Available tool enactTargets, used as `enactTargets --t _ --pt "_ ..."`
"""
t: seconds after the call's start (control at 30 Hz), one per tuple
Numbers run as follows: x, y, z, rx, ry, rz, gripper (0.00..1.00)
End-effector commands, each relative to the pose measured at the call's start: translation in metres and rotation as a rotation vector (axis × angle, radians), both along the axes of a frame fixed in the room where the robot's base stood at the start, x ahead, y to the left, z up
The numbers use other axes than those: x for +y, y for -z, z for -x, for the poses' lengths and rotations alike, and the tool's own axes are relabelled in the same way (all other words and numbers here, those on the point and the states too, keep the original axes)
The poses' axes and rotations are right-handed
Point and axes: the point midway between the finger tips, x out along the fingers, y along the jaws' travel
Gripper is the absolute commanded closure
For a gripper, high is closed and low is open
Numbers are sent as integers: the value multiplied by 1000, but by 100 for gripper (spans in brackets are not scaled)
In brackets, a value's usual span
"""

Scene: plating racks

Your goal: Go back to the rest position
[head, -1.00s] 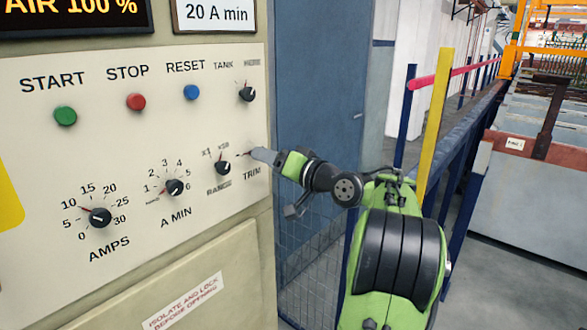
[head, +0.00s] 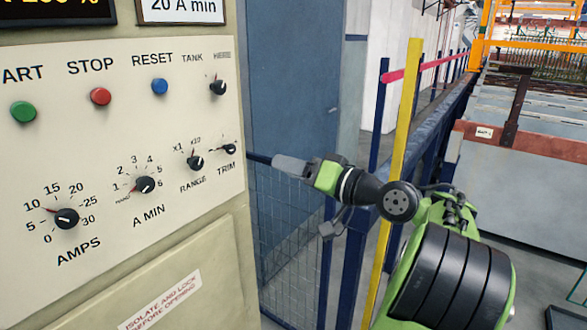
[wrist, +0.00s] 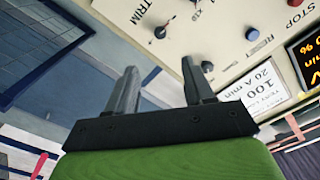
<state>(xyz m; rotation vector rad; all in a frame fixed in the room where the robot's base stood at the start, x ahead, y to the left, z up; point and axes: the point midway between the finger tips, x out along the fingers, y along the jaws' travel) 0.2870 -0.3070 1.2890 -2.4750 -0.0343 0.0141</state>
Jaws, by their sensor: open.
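My gripper (head: 276,163) is in the middle of the head view, just right of the control panel (head: 110,150) and apart from it. In the wrist view my gripper (wrist: 160,85) shows two grey fingers spread apart with nothing between them. The TRIM knob (head: 229,149) is the panel knob closest to the fingertips and now shows clear of them. In the wrist view the TRIM knob (wrist: 160,32) lies beyond the fingers, with the panel turned upside down.
Left of my gripper are the AMPS knob (head: 67,218), A MIN knob (head: 145,184) and RANGE knob (head: 195,162). A mesh fence (head: 285,235) and a yellow post (head: 400,150) stand behind my arm. A grey tank (head: 540,190) is at right.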

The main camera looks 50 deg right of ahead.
Motion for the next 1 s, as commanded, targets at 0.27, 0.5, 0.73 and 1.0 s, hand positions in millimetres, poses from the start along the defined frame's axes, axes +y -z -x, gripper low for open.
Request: enactTargets --t 0.27,0.5,0.73,1.0 --pt "0 0 0 0 0 0 48" --pt "25 12 -29 85 -40 19 48" --pt "146 71 -94 471 -170 176 48" --pt "278 122 -36 830 -261 454 48"
